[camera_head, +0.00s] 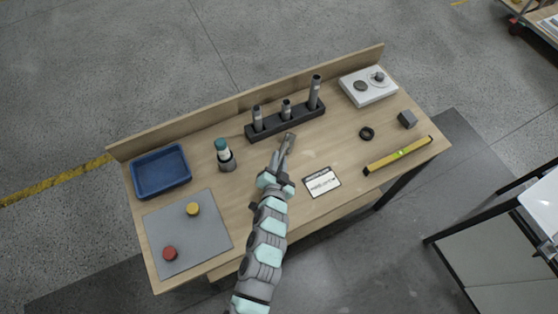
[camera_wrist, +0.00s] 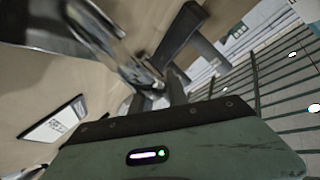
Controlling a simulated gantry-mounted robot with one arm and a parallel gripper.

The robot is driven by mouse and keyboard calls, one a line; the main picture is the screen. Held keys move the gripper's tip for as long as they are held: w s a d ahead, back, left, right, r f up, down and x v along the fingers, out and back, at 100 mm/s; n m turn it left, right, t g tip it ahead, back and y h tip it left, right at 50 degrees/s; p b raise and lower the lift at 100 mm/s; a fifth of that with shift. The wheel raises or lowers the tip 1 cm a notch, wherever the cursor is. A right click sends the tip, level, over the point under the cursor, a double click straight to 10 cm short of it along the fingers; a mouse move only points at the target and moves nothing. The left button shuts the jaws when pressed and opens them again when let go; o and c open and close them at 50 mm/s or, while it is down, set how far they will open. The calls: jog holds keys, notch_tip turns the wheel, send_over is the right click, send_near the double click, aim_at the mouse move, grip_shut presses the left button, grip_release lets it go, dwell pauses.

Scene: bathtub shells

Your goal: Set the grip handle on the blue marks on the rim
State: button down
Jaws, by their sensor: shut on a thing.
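My gripper (camera_head: 286,152) is over the middle of the bench, in front of the black rack. It is shut on a grey, metallic thing, seemingly the grip handle, which shows as a shiny, blurred shape in the wrist view (camera_wrist: 112,45). In the head view I cannot clearly separate the handle from the fingers. A white surface on a dark frame, possibly the tub shell (camera_head: 545,205), is cut off at the right edge of the head view. I see no blue marks on it.
The wooden bench (camera_head: 330,140) carries a blue tray (camera_head: 161,171), a grey mat (camera_head: 190,240) with red and yellow knobs, a bottle (camera_head: 223,152), a black rack (camera_head: 287,122) with upright cylinders, a white box (camera_head: 367,87), a black ring (camera_head: 366,133) and a yellow level (camera_head: 398,155).

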jog(key=shift+f, duration=0.3)
jog(key=shift+f, duration=0.1)
jog(key=shift+f, duration=0.15)
jog(key=c, duration=1.3)
grip_release()
